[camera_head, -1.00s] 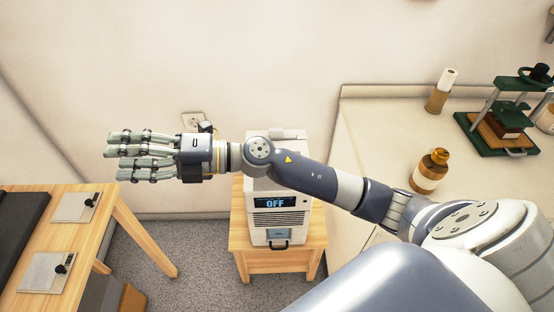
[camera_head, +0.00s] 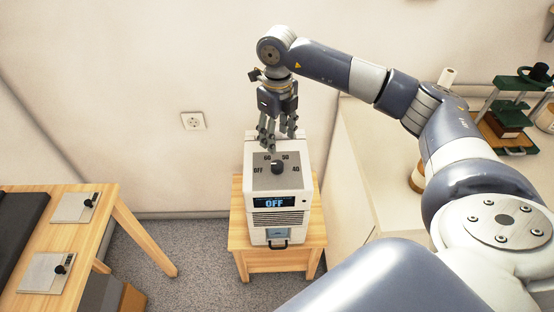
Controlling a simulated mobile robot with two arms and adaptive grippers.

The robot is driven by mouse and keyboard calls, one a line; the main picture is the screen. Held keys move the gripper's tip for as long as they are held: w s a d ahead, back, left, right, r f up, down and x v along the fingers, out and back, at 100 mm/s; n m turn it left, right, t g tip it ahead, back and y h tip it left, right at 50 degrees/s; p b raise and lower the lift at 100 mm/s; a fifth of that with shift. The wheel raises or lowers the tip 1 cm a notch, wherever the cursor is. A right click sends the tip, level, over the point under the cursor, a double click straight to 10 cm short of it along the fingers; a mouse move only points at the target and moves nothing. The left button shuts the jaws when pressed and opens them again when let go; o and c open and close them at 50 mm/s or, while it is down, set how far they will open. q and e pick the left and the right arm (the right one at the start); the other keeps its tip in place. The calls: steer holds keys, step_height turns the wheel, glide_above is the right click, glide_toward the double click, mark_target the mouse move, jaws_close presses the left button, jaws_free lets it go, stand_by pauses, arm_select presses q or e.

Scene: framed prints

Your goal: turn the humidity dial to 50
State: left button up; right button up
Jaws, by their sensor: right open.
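The humidity dial (camera_head: 277,167) is a black knob on a grey plate on top of a white box-shaped humidifier (camera_head: 294,217). Marks OFF, 60, 50 and 40 run around it from left to right. The display (camera_head: 274,202) on the front reads OFF. The exact direction of the knob's pointer is hard to tell. My right gripper (camera_head: 275,143) is open, with its fingers pointing down just above and behind the dial. I cannot tell whether a fingertip touches the knob. My left gripper is not in view.
The humidifier stands on a small wooden stool (camera_head: 240,240). A wooden table (camera_head: 125,225) with two switch plates is at the left. A white counter (camera_head: 362,150) with a bottle and a green press is at the right. A wall socket (camera_head: 193,121) is behind.

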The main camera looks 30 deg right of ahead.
mark_target(277, 163)
step_height(277, 163, down, 10)
steer(key=shift+a+f+p, duration=0.1)
steer(key=shift+f+p, duration=0.05)
steer(key=shift+p, duration=0.7)
steer(key=c, duration=1.1)
